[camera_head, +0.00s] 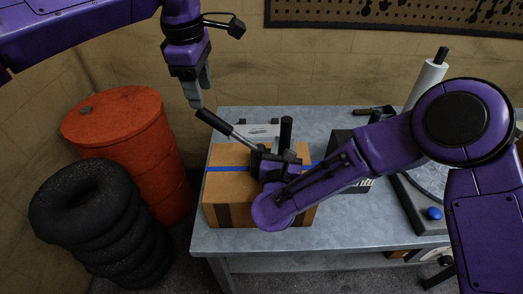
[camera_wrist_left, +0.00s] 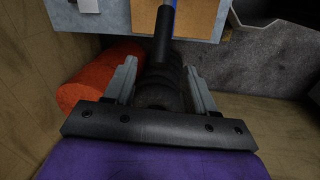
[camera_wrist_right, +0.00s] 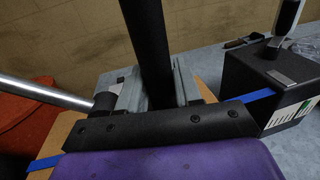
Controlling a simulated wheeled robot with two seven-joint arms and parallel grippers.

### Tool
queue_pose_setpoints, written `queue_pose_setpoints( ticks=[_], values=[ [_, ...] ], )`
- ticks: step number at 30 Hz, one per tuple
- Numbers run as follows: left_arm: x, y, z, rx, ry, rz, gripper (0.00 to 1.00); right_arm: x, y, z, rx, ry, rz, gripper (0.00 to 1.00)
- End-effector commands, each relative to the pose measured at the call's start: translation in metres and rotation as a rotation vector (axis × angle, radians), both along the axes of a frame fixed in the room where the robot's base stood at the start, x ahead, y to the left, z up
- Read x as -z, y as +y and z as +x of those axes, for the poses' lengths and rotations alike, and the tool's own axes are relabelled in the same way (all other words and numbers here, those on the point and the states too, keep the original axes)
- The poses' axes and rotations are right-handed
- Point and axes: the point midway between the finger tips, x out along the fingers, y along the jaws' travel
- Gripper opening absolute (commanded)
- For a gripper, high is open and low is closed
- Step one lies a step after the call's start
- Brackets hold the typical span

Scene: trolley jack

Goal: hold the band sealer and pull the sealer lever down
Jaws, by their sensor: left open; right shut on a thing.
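The band sealer (camera_head: 268,158) sits on top of a cardboard box (camera_head: 232,192) with a blue band around it. My right gripper (camera_wrist_right: 150,85) is shut on the sealer's upright black handle (camera_wrist_right: 147,40), which also shows in the head view (camera_head: 286,130). My right forearm hides part of the sealer. The sealer lever (camera_head: 238,134) is raised, slanting up and left, a metal rod with a black grip (camera_head: 210,120). My left gripper (camera_head: 198,98) is open just above the grip's end; in the left wrist view the grip (camera_wrist_left: 163,38) lines up between the fingers (camera_wrist_left: 160,85).
The box stands on a grey workbench (camera_head: 225,240). A black box (camera_wrist_right: 265,85) stands to its right. An orange drum (camera_head: 130,130) and a stack of tyres (camera_head: 90,215) stand left of the bench. A white roll (camera_head: 428,85) stands at the back right.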

Motion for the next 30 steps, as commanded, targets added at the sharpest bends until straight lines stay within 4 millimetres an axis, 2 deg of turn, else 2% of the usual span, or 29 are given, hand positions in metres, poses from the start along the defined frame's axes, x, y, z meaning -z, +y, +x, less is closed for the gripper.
queue_pose_setpoints(
  ticks=[9,15,21,28,29,30],
  values=[
    [0.058,0.000,0.008,0.000,0.004,0.002,0.55,-0.001,0.000,0.000,0.000,-0.002,0.001,0.00],
    [0.087,-0.001,0.012,0.000,0.002,0.002,0.55,-0.001,0.000,0.000,0.000,-0.002,0.001,0.00],
    [0.099,-0.001,0.014,-0.001,0.001,0.002,0.55,-0.001,0.000,0.001,0.000,-0.002,0.001,0.00],
    [0.099,-0.001,0.014,-0.001,0.000,0.002,0.55,-0.001,0.000,0.001,0.000,-0.003,0.000,0.00],
    [0.099,-0.001,0.014,-0.001,0.000,0.002,0.49,-0.001,0.000,0.001,0.000,-0.003,0.000,0.00],
    [0.099,-0.001,0.014,-0.001,0.000,0.002,0.36,-0.001,0.000,0.001,0.000,-0.003,0.000,0.00]
  ],
)
